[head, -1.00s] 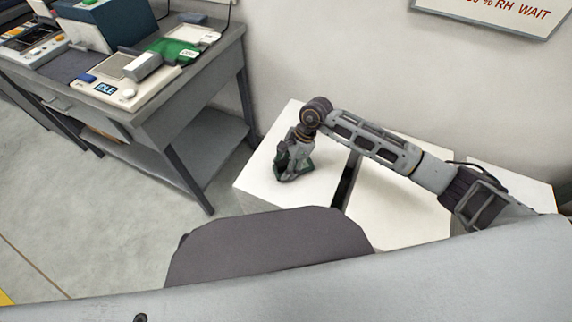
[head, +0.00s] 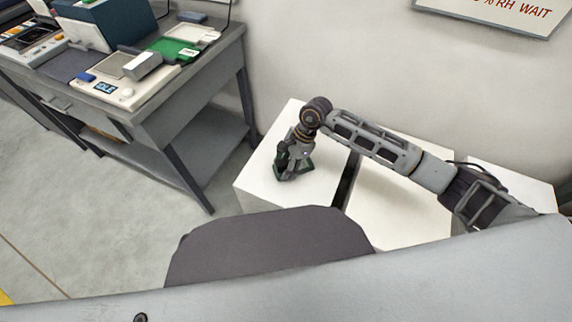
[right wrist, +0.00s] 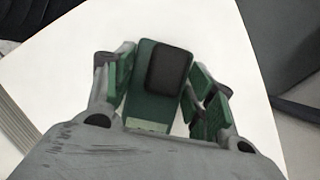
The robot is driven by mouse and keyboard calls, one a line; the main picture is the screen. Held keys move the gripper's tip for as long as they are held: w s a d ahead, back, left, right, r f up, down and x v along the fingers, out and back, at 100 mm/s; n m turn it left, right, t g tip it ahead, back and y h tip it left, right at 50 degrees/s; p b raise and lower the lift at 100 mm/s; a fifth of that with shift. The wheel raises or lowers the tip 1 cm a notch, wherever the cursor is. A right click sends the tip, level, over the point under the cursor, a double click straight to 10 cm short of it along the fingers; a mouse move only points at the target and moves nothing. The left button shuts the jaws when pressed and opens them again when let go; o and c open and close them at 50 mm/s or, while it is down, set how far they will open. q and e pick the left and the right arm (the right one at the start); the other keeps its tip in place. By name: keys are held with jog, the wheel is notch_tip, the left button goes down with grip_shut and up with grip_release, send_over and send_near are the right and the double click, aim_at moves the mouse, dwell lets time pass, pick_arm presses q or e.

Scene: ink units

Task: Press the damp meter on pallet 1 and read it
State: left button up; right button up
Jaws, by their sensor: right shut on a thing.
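The damp meter (right wrist: 145,98) is a dark green block with a black face, seen in the right wrist view. My right gripper (right wrist: 160,85) is shut on it, with green-padded fingers on both sides. In the head view the right gripper (head: 291,172) points down over the left white stack (head: 259,182), with a bit of dark green at its fingertips. I cannot tell whether the meter presses on the stack's top or hangs just above it. No reading can be made out on the meter. My left gripper is not in view.
A second white stack (head: 400,218) stands to the right, across a narrow dark gap. A grey bench (head: 160,120) at the left carries a device with a screen reading IDLE (head: 106,88) and a green pad (head: 176,50). A wall sign (head: 490,12) mentions RH WAIT.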

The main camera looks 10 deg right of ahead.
jog(key=shift+f, duration=0.3)
dwell(0.5)
jog(key=shift+s+f+b, duration=0.15)
jog(key=shift+f+b, duration=0.1)
jog(key=shift+b, duration=0.2)
dwell(1.9)
jog(key=shift+r, duration=0.15)
jog(key=shift+r+p, duration=1.75)
jog(key=shift+r, duration=1.8)
